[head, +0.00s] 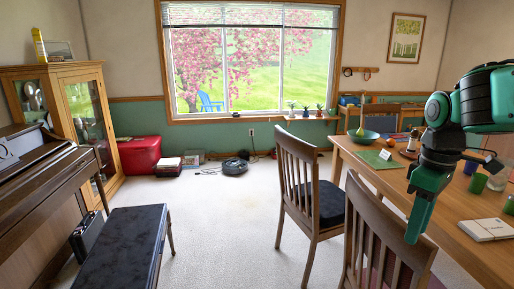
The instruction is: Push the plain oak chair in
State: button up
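A wooden slatted-back chair (298,165) with a dark seat cushion stands in the middle, on the left side of the table, pulled out a little from it. A second slatted wooden chair (370,230) is nearer at the bottom right, cut off by the frame, with a reddish seat partly visible. I cannot tell which one is the plain oak chair. My green gripper (413,238) points down just above and beside the nearer chair's back, overlapping it in view. Whether it touches the chair, and whether its fingers are open, cannot be told.
The wooden table (460,215) on the right holds a bowl, cups and a white box. A piano (40,190) and a dark padded bench (125,245) stand at left. Carpet between bench and chairs is clear.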

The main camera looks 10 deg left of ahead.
aim_at(302, 150)
jog(key=u, duration=1.2)
jog(key=i, duration=3.15)
jog(key=z, duration=1.65)
